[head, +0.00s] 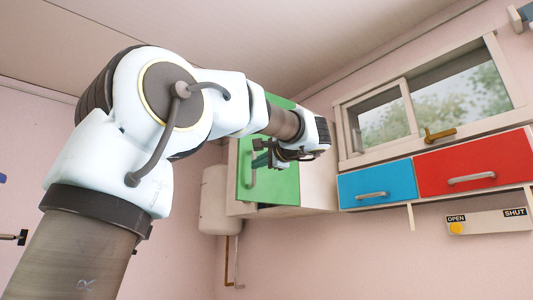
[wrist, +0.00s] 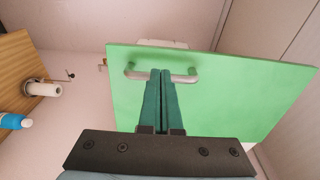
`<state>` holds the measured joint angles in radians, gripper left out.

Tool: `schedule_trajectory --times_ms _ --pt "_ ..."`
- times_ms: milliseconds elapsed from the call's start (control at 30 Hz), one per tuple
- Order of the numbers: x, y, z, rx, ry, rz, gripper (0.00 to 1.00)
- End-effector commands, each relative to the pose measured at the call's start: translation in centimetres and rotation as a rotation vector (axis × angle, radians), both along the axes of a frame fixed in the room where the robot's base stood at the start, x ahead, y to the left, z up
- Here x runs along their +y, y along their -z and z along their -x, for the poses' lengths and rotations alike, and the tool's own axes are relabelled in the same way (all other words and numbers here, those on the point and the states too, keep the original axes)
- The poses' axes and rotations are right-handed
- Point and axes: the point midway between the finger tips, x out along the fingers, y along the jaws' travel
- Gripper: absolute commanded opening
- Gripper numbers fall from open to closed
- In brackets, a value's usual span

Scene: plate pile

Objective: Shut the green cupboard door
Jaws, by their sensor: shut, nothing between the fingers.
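The green cupboard door (head: 285,185) is on the white wall cupboard (head: 319,188) in the head view. My gripper (head: 262,160) is in front of the door, beside the handle. In the wrist view the door (wrist: 235,100) fills the middle and right. My gripper's shut, empty fingers (wrist: 161,72) overlap the handle (wrist: 186,78); I cannot tell if they touch it or the door. My arm hides the door's upper part.
A blue drawer (head: 350,187) and a red drawer (head: 505,160) are right of the cupboard, below a window (head: 450,100). A white tank (head: 213,200) hangs at the left. A panel marked OPEN and SHUT (head: 485,222) is low right. A paper roll (wrist: 44,89) shows in the wrist view.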

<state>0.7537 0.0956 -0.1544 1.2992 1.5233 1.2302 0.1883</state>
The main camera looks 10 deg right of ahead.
Motion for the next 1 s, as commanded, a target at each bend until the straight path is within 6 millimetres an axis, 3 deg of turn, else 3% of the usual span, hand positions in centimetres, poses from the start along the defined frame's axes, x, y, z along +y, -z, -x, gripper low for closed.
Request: schedule_trajectory --times_ms 100,333,1000 --pt "0.8 -0.4 -2.3 0.002 -0.002 -0.002 0.0" --pt "1.7 -0.2 -5.0 0.001 0.0 -0.001 0.0" --pt "2.1 0.2 -5.9 0.0 0.023 0.0 0.0"
